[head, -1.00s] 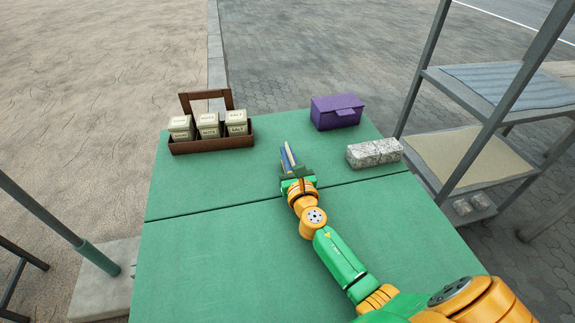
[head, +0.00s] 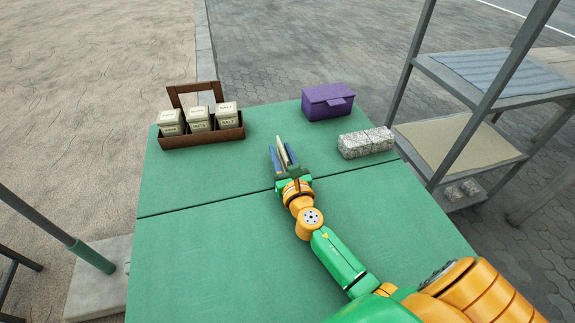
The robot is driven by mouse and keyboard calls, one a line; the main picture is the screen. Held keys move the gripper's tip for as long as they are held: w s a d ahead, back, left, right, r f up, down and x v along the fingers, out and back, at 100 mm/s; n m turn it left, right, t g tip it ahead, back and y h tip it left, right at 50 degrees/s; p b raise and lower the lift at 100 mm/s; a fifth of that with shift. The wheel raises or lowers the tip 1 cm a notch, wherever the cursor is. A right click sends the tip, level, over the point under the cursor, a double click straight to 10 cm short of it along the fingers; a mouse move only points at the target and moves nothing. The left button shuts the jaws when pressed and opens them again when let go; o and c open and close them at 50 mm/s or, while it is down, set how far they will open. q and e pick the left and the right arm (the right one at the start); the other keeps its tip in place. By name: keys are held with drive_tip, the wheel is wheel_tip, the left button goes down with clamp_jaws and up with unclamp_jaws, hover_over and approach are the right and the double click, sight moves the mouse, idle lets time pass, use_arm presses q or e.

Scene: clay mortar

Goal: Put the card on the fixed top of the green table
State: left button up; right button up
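The green table (head: 230,250) fills the middle of the head view, and a dark seam divides its top into a far and a near part. The frames do not show which part is fixed. My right gripper (head: 284,158) is over the far part, just beyond the seam, pointing away from me. Its blue fingers are shut on a thin cream card (head: 283,150), seen nearly edge-on and standing up between them. Its height above the table is hard to tell. My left gripper is out of view.
A brown wooden caddy (head: 203,140) with several labelled tins stands at the far left of the table. A purple box (head: 328,101) and a speckled stone block (head: 366,143) stand at the far right. A grey metal shelf (head: 465,140) is beyond the right edge. The near part is clear.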

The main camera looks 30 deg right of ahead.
drive_tip(key=v, duration=1)
